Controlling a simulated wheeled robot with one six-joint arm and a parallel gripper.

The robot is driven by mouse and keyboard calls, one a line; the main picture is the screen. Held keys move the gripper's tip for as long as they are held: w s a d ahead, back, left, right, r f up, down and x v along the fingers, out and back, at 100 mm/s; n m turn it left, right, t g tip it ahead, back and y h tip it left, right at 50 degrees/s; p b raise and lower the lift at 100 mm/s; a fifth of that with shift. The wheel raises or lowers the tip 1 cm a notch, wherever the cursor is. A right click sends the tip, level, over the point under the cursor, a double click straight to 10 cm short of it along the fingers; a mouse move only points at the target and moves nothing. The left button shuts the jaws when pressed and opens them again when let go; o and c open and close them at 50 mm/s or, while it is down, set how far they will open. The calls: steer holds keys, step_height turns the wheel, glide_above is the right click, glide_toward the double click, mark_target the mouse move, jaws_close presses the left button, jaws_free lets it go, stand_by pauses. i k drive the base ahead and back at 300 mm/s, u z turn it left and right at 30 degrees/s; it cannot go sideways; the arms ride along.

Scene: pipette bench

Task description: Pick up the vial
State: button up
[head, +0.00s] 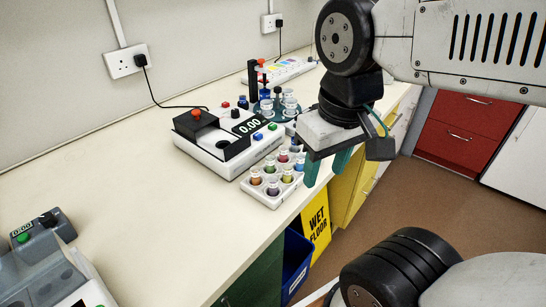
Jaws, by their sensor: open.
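Several small vials with coloured contents (272,186) stand in a white rack (262,199) near the front edge of the bench, in the head view. I cannot tell which one the task names. My gripper (327,166) has green fingers that point down. It is open, with nothing seen between the fingers. In the picture it is just right of the rack, by the bench's front edge. Part of the gripper body covers the area behind the rack's right end.
A white balance with a display reading 0.00 (251,125) stands behind the rack. A round carousel (268,112) and a white strip (290,68) are farther back. A grey device (40,262) is at the lower left. The bench middle (150,200) is clear.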

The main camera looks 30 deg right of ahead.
mark_target(299, 158)
steer(key=z, duration=2.5)
steer(key=k, duration=1.35)
steer(key=u, duration=0.9)
